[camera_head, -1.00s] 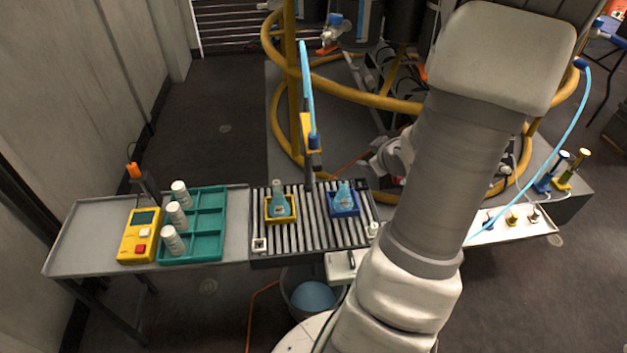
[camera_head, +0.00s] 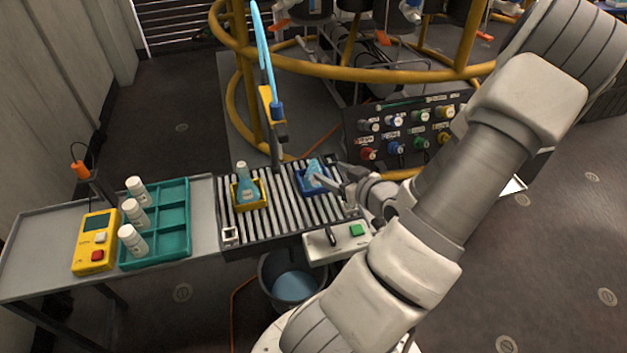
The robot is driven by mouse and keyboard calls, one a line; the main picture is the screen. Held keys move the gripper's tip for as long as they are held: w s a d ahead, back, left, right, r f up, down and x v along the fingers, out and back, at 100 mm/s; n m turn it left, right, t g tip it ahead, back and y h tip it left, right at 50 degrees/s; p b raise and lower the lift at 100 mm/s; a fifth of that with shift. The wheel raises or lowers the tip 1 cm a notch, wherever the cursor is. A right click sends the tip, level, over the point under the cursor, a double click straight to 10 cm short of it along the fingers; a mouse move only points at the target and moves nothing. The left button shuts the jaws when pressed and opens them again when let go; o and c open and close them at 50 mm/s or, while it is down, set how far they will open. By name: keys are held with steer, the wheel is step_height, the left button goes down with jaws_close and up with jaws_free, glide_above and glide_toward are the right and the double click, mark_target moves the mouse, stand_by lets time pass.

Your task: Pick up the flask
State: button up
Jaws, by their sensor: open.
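Two flasks with blue liquid stand on the roller conveyor (camera_head: 290,209). One flask (camera_head: 246,188) is upright in a yellow holder (camera_head: 262,201). The other flask (camera_head: 314,170) is in a blue holder (camera_head: 309,191), to the right. My gripper (camera_head: 334,182) is open and reaches in from the right, its fingers at the right side of the blue holder and close to that flask. It partly hides the blue holder. I cannot tell whether the fingers touch the flask or the holder.
A teal rack (camera_head: 172,213) with several white bottles and a yellow meter (camera_head: 96,243) stand on the grey side table (camera_head: 38,259) at left. A dispenser with a blue hose (camera_head: 265,60) rises behind the conveyor. A control box with a green button (camera_head: 357,230) sits in front; a bucket (camera_head: 290,287) stands below.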

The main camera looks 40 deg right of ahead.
mark_target(312, 159)
steer(key=b+x, duration=0.2)
steer(key=x, duration=0.6)
steer(key=shift+s+f, duration=0.15)
steer(key=b+x, duration=0.1)
steer(key=x, duration=0.1)
steer(key=b+x, duration=0.1)
steer(key=x, duration=0.1)
steer(key=shift+w+d, duration=0.25)
steer(key=shift+d, duration=0.2)
steer(key=shift+w+d+f, duration=0.1)
steer(key=shift+w+f, duration=0.05)
steer(key=shift+w, duration=0.35)
jaws_close()
